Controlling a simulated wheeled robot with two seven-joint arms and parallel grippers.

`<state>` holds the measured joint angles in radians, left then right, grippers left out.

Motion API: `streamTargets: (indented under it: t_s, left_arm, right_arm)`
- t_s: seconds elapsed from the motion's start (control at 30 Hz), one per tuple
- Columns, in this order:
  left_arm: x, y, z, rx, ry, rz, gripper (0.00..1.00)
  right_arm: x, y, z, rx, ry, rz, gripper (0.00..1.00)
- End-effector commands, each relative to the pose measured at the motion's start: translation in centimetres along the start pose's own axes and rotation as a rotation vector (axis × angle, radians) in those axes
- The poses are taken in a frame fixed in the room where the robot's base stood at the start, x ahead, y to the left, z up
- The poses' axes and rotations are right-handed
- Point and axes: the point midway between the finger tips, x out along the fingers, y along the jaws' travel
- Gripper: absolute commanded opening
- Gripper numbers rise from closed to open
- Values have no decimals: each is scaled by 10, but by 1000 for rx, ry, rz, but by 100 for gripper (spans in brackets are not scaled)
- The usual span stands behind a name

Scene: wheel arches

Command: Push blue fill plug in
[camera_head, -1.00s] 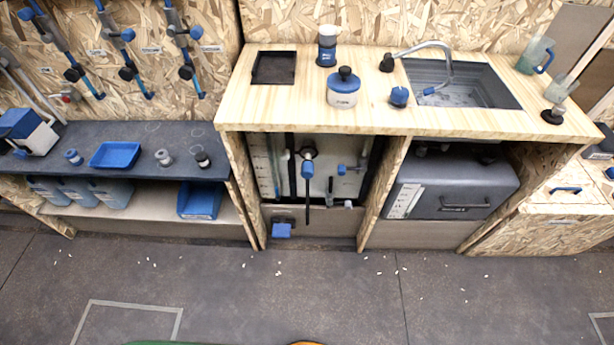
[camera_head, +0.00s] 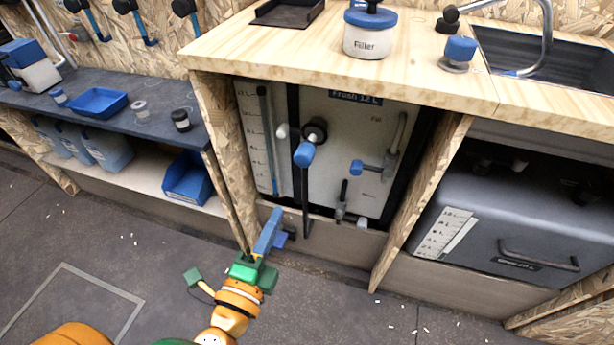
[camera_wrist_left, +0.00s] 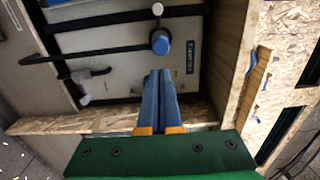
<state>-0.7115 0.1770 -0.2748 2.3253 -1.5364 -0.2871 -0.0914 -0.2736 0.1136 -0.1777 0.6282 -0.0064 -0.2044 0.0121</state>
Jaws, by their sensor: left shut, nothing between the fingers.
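The white tank panel (camera_head: 340,128) stands in the open bay under the wooden counter. A blue-capped plug (camera_head: 304,154) sticks out at its round black fitting, beside a vertical black bar. I take this as the fill plug; how deep it sits I cannot tell. It shows in the left wrist view as a round blue cap (camera_wrist_left: 160,42), just beyond the fingertips. My left gripper (camera_head: 274,218) has its blue fingers shut and empty, below and left of the plug in the head view. In the wrist view the shut fingers (camera_wrist_left: 160,74) point at the plug, apparently apart from it.
A second blue handle (camera_head: 357,167) sits on the panel right of the plug. The bay has wooden side walls, the right one (camera_head: 425,200) near the panel. A grey tank (camera_head: 510,225) stands right of it. A shelf with a blue bin (camera_head: 187,179) is at left.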

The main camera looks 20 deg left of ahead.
Motion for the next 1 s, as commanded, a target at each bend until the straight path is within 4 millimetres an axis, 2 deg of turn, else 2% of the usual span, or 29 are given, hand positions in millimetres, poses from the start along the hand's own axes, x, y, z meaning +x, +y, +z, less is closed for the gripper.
streamTargets:
  t_s: [0.03,0.17,0.3,0.5,0.7,1.0]
  left_arm:
    - [9,-11,0,0,-1,-3,0]
    - [38,-11,0,-1,0,-3,0]
    - [69,-8,0,-2,-1,-2,0]
    - [107,-5,0,-3,-1,-1,0]
    - [126,-3,0,-5,0,0,0]
    - [128,-2,0,-5,0,2,0]
  right_arm:
    - [-15,-2,0,-1,-5,-5,50]
    - [-32,-14,8,-6,-25,-27,50]
    - [-42,-26,16,-11,-50,-47,50]
    - [-48,-31,16,-13,-50,-56,50]
    - [-48,-29,14,-14,-46,-52,50]
    - [-48,-25,13,-14,-44,-46,50]
